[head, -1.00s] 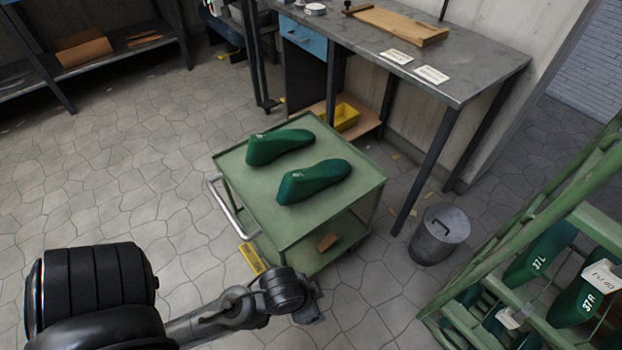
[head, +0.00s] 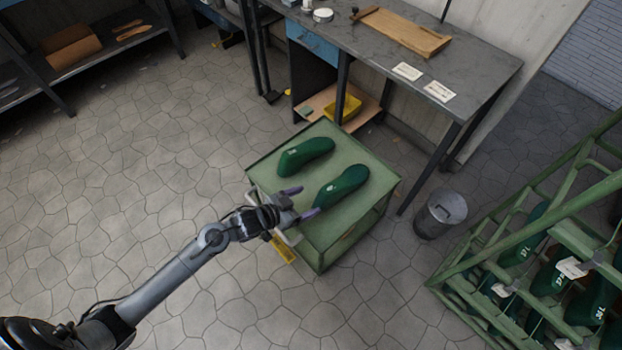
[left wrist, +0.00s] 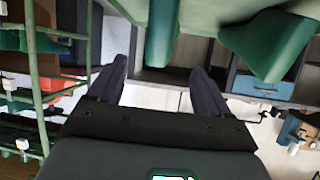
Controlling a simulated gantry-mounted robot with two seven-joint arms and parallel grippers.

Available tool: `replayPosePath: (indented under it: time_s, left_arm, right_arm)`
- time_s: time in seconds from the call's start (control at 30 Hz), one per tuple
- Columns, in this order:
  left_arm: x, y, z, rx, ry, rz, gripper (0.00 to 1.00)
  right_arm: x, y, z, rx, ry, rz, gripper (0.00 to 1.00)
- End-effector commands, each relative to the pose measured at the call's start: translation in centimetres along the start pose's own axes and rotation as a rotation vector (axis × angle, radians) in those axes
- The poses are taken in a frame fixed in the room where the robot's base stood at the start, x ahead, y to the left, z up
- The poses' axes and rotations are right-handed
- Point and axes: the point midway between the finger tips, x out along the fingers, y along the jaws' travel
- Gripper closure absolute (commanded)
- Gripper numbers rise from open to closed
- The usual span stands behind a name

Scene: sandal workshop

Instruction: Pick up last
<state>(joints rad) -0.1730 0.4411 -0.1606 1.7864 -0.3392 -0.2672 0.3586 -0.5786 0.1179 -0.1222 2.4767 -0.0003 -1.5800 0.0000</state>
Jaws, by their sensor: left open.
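Two dark green lasts lie on the top of a green cart (head: 290,212). The right last (head: 341,187) lies just beyond the fingertips of my left gripper (head: 300,202). The left last (head: 305,156) lies farther back. My left gripper is open and empty at the cart's near left edge, its two fingers pointing toward the right last. The left wrist view is upside down. There the right last (left wrist: 161,32) shows ahead between the open fingers (left wrist: 160,86), and the left last (left wrist: 268,45) is off to the right. My right gripper is not in view.
A green rack (head: 480,255) holding several numbered green lasts stands at the right. A grey bin (head: 440,214) is between cart and rack. A workbench (head: 465,62) with a wooden board (head: 402,32) stands behind. The floor at left is clear.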

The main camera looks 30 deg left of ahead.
Motion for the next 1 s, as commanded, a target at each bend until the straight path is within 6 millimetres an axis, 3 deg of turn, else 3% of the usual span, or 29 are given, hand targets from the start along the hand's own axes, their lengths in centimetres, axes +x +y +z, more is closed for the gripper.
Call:
replayPosePath:
  time_s: [0.4, 0.67, 1.0]
  left_arm:
    - [5.0, -0.2, -0.2, -0.003, 0.027, 0.018, 0.21]
    - [6.3, -0.2, -0.3, -0.002, 0.026, 0.018, 0.21]
    - [10.2, -0.1, -0.5, -0.001, 0.026, 0.017, 0.21]
  right_arm:
    - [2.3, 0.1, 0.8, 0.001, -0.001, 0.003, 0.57]
    - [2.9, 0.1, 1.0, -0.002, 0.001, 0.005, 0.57]
    - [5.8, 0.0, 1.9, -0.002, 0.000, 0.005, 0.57]
